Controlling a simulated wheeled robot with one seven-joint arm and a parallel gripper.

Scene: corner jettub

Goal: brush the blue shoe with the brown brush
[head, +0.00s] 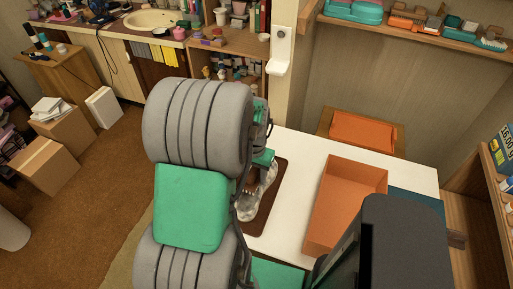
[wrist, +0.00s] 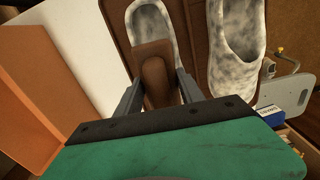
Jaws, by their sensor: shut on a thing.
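My gripper (wrist: 157,92) is shut on a brown brush (wrist: 155,68). The brush overlaps the opening of the left shoe (wrist: 151,22) in the wrist view; I cannot tell whether it touches. A second shoe (wrist: 237,45) lies to its right. Both look mottled white and grey, not clearly blue. They lie on a brown mat (wrist: 192,45). In the head view a mottled shoe (head: 252,202) shows on the mat (head: 274,184), partly behind my arm. The brush and fingertips are hidden there.
The mat lies on a white table (head: 305,160). An orange open box (head: 376,185) stands on the table right of the mat. An orange item (head: 365,132) sits behind the table. Wooden shelves (head: 470,200) are at the right. Boxes (head: 47,165) stand on the floor at left.

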